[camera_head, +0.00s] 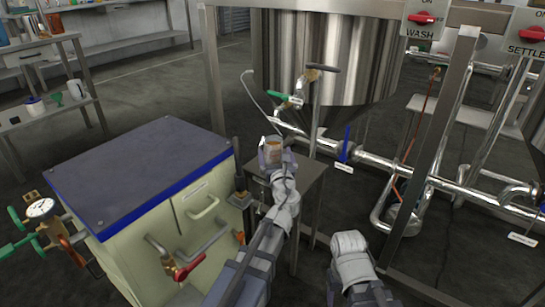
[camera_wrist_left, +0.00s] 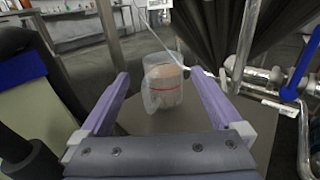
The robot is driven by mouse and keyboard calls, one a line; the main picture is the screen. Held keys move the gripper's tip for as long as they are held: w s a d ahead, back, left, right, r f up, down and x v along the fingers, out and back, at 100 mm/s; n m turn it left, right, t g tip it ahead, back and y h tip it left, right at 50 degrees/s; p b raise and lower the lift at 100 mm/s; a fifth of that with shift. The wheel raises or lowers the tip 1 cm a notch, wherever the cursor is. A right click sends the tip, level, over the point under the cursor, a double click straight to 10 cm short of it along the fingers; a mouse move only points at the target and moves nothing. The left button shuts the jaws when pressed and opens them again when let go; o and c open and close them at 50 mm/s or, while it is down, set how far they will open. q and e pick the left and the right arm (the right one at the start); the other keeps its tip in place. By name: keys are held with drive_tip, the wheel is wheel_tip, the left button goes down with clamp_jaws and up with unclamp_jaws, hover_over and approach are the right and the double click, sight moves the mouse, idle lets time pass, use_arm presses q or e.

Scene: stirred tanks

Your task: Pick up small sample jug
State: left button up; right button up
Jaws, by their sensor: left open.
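The small sample jug (camera_head: 274,146) stands on a small metal stand (camera_head: 310,170) below the steel tank. In the left wrist view the jug (camera_wrist_left: 163,84) is clear, with a red line around it and a pale brownish content. Its handle side faces me. My left gripper (camera_head: 275,155) is open, and in the left wrist view its two purple fingers (camera_wrist_left: 158,92) reach forward on either side of the jug, with gaps to both. The jug's base shows on the stand top. My right arm shows at the bottom of the head view, but its gripper fingers cannot be made out.
A steel tank (camera_head: 325,60) with a green-handled sample valve (camera_head: 285,98) hangs just above the jug. A blue-topped cabinet (camera_head: 140,165) stands close on the left. Pipes with a blue valve handle (camera_head: 346,140) run to the right. Shelves (camera_head: 45,110) stand at the far left.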

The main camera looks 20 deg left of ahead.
sight(274, 141)
use_arm(q)
drive_tip(key=shift+d+x, duration=0.1)
drive_tip(key=shift+x, duration=1.75)
drive_tip(key=shift+d+x, duration=0.15)
drive_tip(key=shift+x, duration=1.7)
drive_tip(key=shift+r, duration=0.1)
drive_tip(key=shift+c, duration=0.2)
clamp_jaws()
drive_tip(key=shift+r+p, duration=0.15)
drive_tip(key=shift+p, duration=0.15)
